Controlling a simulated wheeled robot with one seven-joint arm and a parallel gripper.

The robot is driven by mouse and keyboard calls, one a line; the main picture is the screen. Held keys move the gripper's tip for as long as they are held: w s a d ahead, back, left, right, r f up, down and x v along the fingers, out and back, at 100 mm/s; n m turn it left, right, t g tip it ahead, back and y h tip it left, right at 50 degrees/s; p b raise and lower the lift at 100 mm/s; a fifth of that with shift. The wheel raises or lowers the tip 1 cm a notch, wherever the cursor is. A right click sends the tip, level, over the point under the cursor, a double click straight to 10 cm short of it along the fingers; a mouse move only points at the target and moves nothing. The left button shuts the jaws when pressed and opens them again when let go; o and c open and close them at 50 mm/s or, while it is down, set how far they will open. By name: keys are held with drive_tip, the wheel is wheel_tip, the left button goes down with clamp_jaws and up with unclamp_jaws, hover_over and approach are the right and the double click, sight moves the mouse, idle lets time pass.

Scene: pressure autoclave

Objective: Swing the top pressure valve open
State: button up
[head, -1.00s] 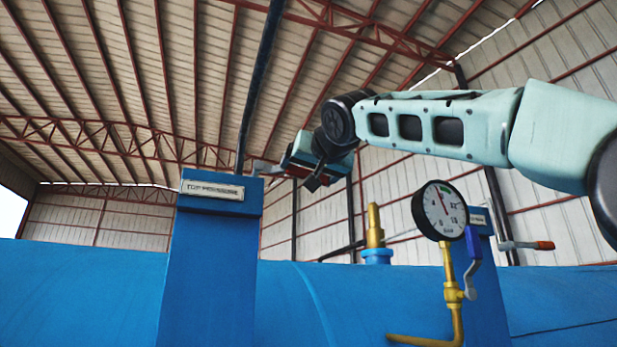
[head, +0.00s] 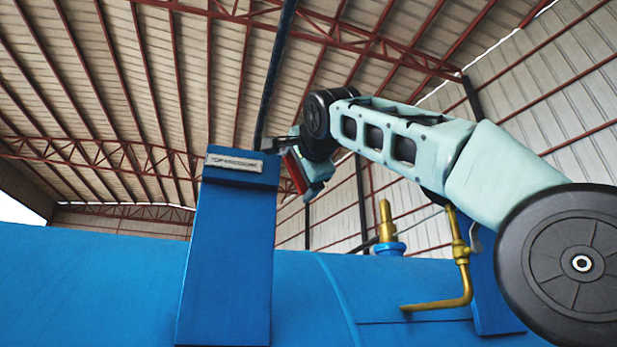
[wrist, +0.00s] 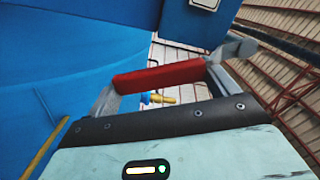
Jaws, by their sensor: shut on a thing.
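The top pressure valve shows as a blue post (head: 228,260) with a "TOP PRESSURE" plate (head: 234,163), left of centre in the head view. A grey metal piece (head: 272,144) shows at its top right, beside my gripper (head: 302,168). In the wrist view a red handle (wrist: 158,77) lies across between the two grey fingers of my gripper (wrist: 162,88). The gripper is shut on this handle. The handle's joint to the valve is not clear. The blue post and part of its plate (wrist: 205,3) show at the top of the wrist view.
The blue autoclave shell (head: 100,270) fills the lower head view. A brass fitting (head: 386,222) stands right of the post. A bent brass pipe (head: 450,302) and a second blue post (head: 492,285) are beneath my arm, which hides part of them. Open air lies above the shell.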

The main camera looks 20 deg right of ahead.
drive_tip(key=shift+a+f+m+b, duration=0.1)
drive_tip(key=shift+a+f+m, duration=0.15)
drive_tip(key=shift+a+m, duration=0.6)
drive_tip(key=shift+a+f+m+b, duration=0.1)
drive_tip(key=shift+a+f+m, duration=0.15)
drive_tip(key=shift+a+m, duration=0.55)
drive_tip(key=shift+a+f+m+b, duration=0.1)
drive_tip(key=shift+a+f+m, duration=0.15)
drive_tip(key=shift+a+m, duration=0.55)
drive_tip(key=shift+d+m, duration=0.2)
drive_tip(key=shift+m, duration=0.05)
drive_tip(key=o, duration=1.2)
drive_tip(key=shift+s, duration=0.1)
drive_tip(key=s+b, duration=0.5)
drive_tip(key=s, duration=1.2)
drive_tip(key=shift+s+b, duration=0.15)
drive_tip(key=shift+b, duration=0.25)
